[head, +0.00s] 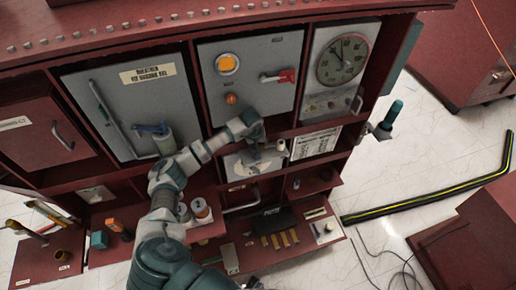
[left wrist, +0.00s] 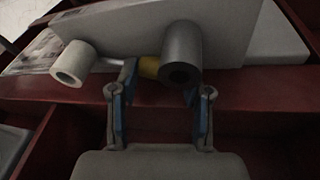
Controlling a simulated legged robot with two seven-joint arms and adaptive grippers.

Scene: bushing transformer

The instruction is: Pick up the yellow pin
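The yellow pin (left wrist: 149,67) shows in the left wrist view as a short yellow piece between a white cylinder (left wrist: 73,63) and a dark grey hollow cylinder (left wrist: 181,52). My left finger and the grey cylinder partly hide it. My left gripper (left wrist: 160,82) is open, its two fingers apart below the grey cylinder, with nothing seen held between them. In the head view my left gripper (head: 256,154) is at the light panel (head: 240,170) in the cabinet's middle opening. I cannot make out the yellow pin there. My right gripper is not seen.
The dark red cabinet (head: 190,50) surrounds the arm with shelf edges and dividers. Above are a grey door with a red handle (head: 286,76) and a round gauge (head: 343,60). Lower shelves hold cups (head: 200,208) and a black box (head: 273,220). A black-yellow hose (head: 430,195) lies on the floor.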

